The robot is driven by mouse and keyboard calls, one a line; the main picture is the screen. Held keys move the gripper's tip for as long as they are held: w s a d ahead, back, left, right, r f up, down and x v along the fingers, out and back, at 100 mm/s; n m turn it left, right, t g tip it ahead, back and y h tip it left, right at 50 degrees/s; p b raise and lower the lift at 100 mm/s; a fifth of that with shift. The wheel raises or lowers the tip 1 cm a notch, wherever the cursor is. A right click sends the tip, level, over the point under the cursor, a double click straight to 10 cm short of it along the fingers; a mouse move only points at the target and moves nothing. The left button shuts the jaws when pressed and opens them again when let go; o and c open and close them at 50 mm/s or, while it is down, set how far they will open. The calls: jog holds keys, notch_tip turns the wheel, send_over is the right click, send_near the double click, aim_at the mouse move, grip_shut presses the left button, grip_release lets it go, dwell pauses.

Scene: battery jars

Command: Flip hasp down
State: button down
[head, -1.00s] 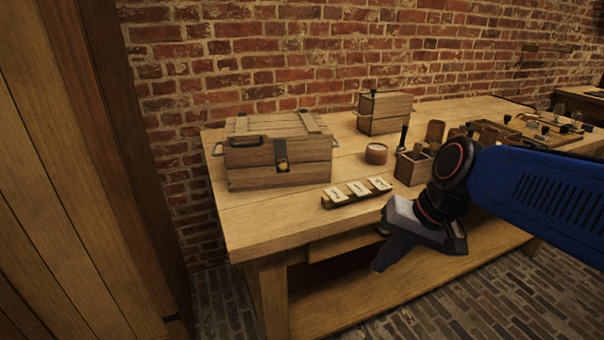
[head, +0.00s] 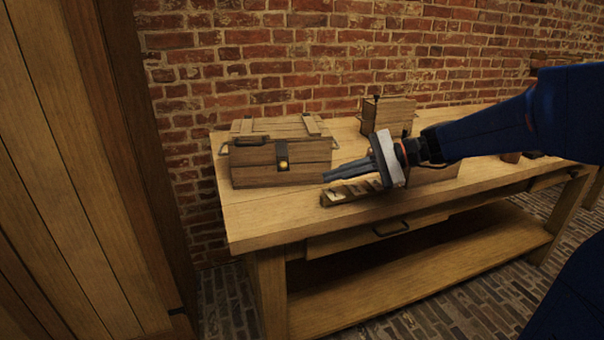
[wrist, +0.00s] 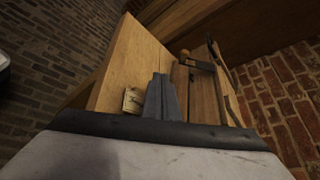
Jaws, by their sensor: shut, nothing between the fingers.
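The wooden crate (head: 255,172) stands at the left end of the table, its plank lid on. The hasp (head: 282,150) is a dark strap at the middle of the crate's front, by a brass knob (head: 283,165); whether it lies flat is hard to tell. My gripper (head: 327,175) is to the right of the crate's front, pointing left, its dark fingers together and empty, apart from the hasp. In the wrist view the fingertips (wrist: 160,78) point toward the crate (wrist: 203,95), and the hasp (wrist: 199,65) shows farther off, tilted in the picture.
A narrow rack with pale labels (head: 330,198) lies on the table below my gripper, partly hidden. A smaller wooden box (head: 388,115) stands behind my wrist. The brick wall (head: 290,60) is behind the table. Bare table (head: 260,215) lies in front of the crate.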

aim_at(282, 154)
jog(key=shift+w+d+r+m+y, duration=0.15)
jog(key=shift+w+r+y, duration=0.1)
jog(key=shift+w, duration=0.25)
jog(key=shift+w+d+r+m+y, duration=0.1)
jog(key=shift+w+r+m+y, duration=0.15)
jog(key=shift+w, duration=0.2)
jog(key=shift+w+d+r+m+y, duration=0.1)
jog(key=shift+w+r+y, duration=0.15)
jog(key=shift+w, duration=0.25)
jog(key=shift+x, duration=5)
jog(key=shift+w, duration=0.1)
